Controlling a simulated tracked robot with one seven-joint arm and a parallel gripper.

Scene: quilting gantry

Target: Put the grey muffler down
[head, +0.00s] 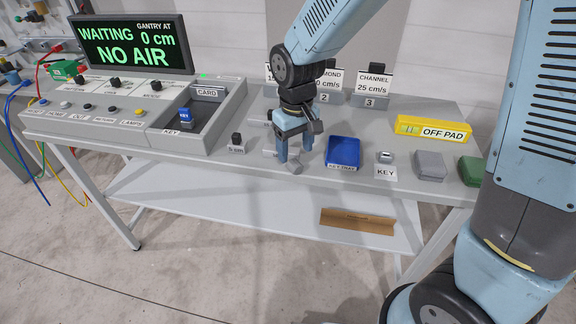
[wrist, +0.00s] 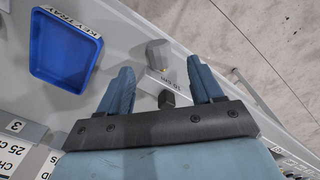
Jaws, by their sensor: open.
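A small grey faceted piece, which looks like the grey muffler (head: 295,166), is at the front edge of the console top. In the wrist view the grey muffler (wrist: 158,54) shows just beyond my fingertips and between their lines, apart from both fingers. My gripper (head: 295,152) points down over the front of the console, open and empty. Its two blue fingers (wrist: 160,82) stand wide apart in the wrist view. Whether the muffler's underside rests fully on the console top is hard to see.
The blue key tray (head: 343,152) is just right of my gripper, empty. A black knob (wrist: 166,98) with a distance label stands between my fingers in the wrist view. A grey block (head: 430,165) and a green block (head: 471,170) sit farther right.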

